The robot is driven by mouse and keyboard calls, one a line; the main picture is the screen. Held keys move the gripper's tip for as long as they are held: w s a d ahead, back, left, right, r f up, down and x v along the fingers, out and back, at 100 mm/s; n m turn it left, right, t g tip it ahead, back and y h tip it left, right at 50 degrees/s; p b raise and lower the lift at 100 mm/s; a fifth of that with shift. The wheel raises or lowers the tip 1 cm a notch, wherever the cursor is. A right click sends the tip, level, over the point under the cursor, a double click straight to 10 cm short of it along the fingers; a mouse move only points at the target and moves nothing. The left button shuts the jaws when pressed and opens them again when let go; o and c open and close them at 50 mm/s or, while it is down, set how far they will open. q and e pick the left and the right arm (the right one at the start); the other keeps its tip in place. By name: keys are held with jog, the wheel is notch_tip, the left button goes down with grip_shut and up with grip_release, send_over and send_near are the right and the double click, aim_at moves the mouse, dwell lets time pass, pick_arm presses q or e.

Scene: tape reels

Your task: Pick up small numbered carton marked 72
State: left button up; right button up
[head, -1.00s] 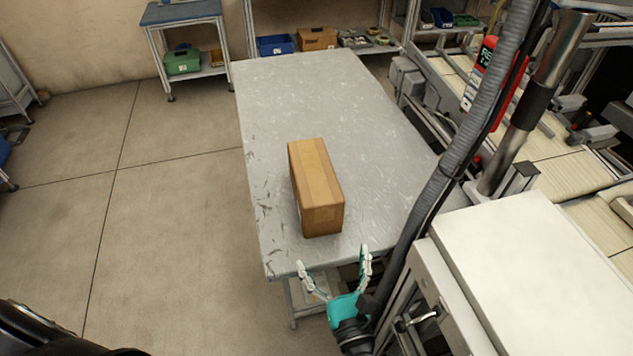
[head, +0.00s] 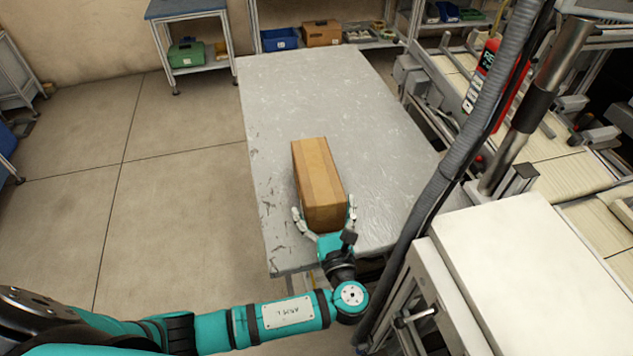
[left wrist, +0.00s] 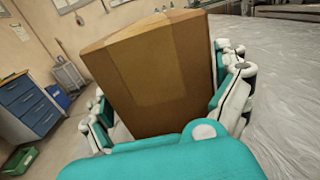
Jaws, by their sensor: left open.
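A brown cardboard carton (head: 319,185) stands on the grey metal table (head: 310,90), near its front end. No number can be read on the faces that show. My left gripper (head: 325,216) is open, with one finger on each side of the carton's near end. In the left wrist view the carton (left wrist: 155,80) fills the space between the fingers of the left gripper (left wrist: 168,108). Whether the fingers touch the carton, I cannot tell. The carton's underside and far end are hidden. My right gripper is not in view.
A white-topped machine (head: 515,265) and a grey hose (head: 440,185) stand close on the right of the table. Shelves at the back hold a blue bin (head: 279,40) and a brown box (head: 321,33). The table beyond the carton is clear.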

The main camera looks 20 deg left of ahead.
pick_arm(q)
jog(key=shift+c, duration=0.4)
jog(key=c, duration=1.3)
jog(key=shift+r, duration=0.2)
jog(key=shift+c, duration=0.2)
